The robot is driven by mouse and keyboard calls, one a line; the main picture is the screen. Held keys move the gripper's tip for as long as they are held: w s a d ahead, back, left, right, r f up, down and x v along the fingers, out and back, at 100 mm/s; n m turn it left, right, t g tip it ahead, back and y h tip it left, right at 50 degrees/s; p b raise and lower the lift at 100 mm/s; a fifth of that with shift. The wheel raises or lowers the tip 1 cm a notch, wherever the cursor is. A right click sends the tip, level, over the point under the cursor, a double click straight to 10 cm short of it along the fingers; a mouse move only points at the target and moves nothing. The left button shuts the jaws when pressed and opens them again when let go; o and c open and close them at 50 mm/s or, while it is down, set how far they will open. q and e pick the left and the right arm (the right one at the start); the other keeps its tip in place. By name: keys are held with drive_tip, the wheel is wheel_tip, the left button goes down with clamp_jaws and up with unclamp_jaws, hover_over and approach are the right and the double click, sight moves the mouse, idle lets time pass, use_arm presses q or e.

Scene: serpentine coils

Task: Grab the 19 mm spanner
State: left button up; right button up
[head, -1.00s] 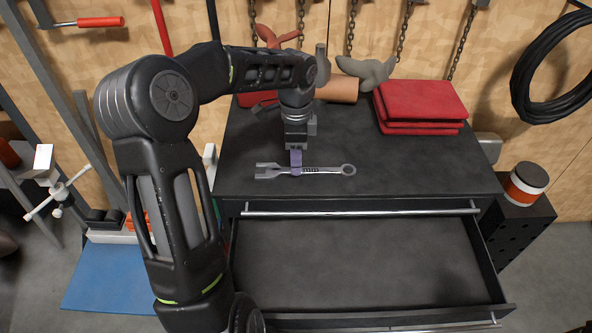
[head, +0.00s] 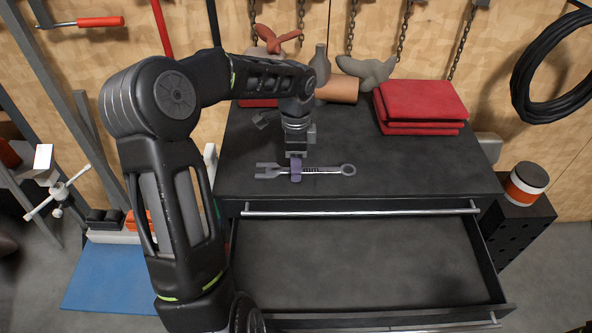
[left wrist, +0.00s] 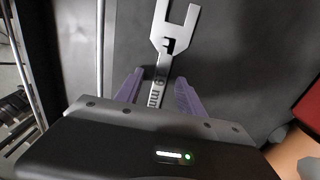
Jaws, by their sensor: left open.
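The spanner (head: 325,170) lies flat on the dark cabinet top, its open jaw to the left and its ring end to the right. In the left wrist view the spanner (left wrist: 172,40) runs down from its open jaw, and part of its marking, "9 mm", shows on the shank. My left gripper (head: 296,172) points down at the spanner near its open-jaw end. In the left wrist view its two purple fingers (left wrist: 158,88) are open, one on each side of the shank, with gaps to both. The ring end is hidden there behind the gripper body.
The black cabinet top (head: 420,165) has free room right of the spanner. Folded red cloths (head: 420,103) lie at the back right, with a brown cylinder (head: 338,90) beside them. Below the front edge an empty drawer (head: 360,260) stands open.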

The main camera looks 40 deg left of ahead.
use_arm(q)
drive_tip(key=shift+f, duration=0.1)
drive_tip(key=shift+c, duration=0.2)
clamp_jaws()
idle(0.5)
